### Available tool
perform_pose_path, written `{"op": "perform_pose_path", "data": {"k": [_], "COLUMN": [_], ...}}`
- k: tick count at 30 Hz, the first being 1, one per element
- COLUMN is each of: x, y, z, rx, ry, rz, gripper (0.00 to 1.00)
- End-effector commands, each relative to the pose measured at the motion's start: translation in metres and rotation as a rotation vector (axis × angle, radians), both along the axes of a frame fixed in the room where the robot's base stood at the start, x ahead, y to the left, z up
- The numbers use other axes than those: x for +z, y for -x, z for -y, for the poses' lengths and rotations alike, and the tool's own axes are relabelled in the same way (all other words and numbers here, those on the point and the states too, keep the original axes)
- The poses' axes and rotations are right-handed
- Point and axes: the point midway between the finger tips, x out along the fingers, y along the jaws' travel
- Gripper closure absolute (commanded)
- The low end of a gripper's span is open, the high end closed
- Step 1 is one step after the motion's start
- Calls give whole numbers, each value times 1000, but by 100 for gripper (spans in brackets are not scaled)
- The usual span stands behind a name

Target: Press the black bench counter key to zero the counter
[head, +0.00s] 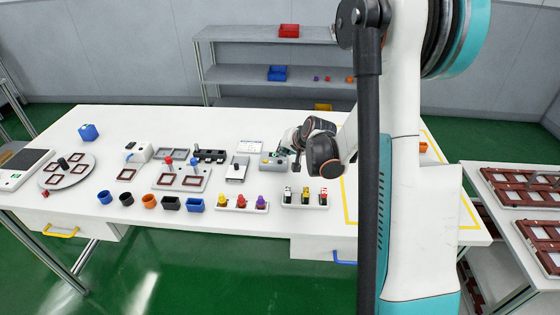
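A small grey box (271,162) that looks like the bench counter sits on the white bench, right of the middle in the head view. A dark greenish patch shows near its top right. I cannot make out the black key on it; my gripper may cover it. My gripper (296,167) is at the right end of this box, pointing down, with its dark fingertips low near the bench top. It is too small to tell whether it touches the box or whether the fingers are open or shut. No held object shows.
A grey device (237,169) stands just left of the box. Two white racks (242,208) with small coloured parts lie in front, near the bench edge. Several small cups, a fixture plate (181,180) and a round turntable (67,172) fill the left. A shelf (270,75) stands behind.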

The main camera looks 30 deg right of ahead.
Motion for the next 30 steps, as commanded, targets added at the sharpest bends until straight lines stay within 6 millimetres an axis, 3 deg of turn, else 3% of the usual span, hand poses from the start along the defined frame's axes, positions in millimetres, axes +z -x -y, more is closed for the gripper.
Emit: {"op": "perform_pose_path", "data": {"k": [13,30], "x": [42,44], "y": [0,0], "z": [0,0], "rx": [0,0], "ry": [0,0], "rz": [0,0], "gripper": [100,100]}}
